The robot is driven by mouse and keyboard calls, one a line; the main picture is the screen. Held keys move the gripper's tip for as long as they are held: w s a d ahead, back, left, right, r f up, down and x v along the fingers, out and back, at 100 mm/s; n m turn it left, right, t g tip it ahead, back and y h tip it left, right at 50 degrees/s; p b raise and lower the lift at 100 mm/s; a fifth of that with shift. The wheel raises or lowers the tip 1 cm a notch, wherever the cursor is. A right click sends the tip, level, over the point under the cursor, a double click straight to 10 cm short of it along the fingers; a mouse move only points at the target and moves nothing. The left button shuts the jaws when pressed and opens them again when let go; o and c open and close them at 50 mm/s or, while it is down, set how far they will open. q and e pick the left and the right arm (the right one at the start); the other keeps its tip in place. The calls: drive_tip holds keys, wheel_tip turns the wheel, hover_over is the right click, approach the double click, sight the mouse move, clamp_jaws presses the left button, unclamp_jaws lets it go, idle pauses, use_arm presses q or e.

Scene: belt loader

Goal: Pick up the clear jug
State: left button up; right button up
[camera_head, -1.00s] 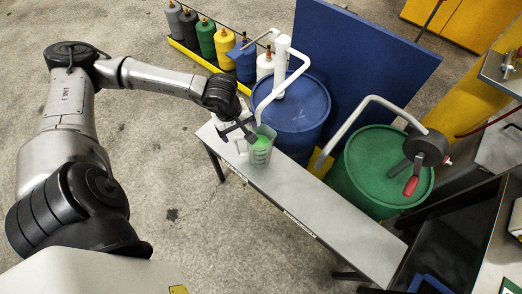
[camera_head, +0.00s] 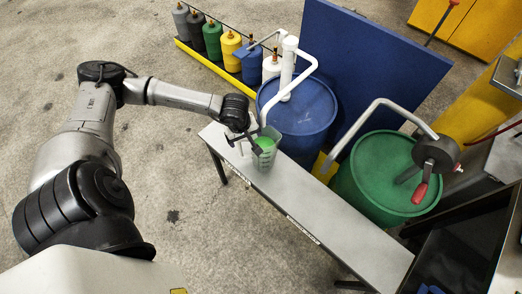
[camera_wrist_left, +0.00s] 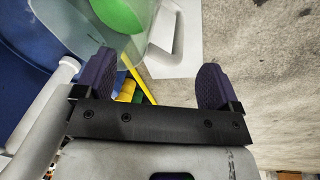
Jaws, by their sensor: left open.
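The clear jug (camera_head: 265,158), with green liquid in it, stands upright near the far left end of the grey bench (camera_head: 300,195). My left gripper (camera_head: 243,144) is open and empty at the jug's left side in the head view. In the left wrist view, the jug (camera_wrist_left: 140,40) is at the top, with its pale handle (camera_wrist_left: 188,40) ahead of the gap between the spread fingers of my left gripper (camera_wrist_left: 155,80). The handle does not appear held. Whether a finger touches the jug cannot be told. My right gripper is not in view.
A blue drum (camera_head: 300,118) with a white pump stands close behind the jug. A green drum (camera_head: 372,180) with a crank pump is to the right. Several coloured bottles (camera_head: 211,40) stand in a yellow tray at the back. The bench right of the jug is clear.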

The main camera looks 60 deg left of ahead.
use_arm(q)
drive_tip(key=shift+w+f+b, duration=0.15)
drive_tip(key=shift+w+f, duration=0.05)
drive_tip(key=shift+f, duration=0.9)
drive_tip(key=shift+w+f+b, duration=0.15)
drive_tip(key=shift+f, duration=0.9)
drive_tip(key=shift+c, duration=0.2)
clamp_jaws()
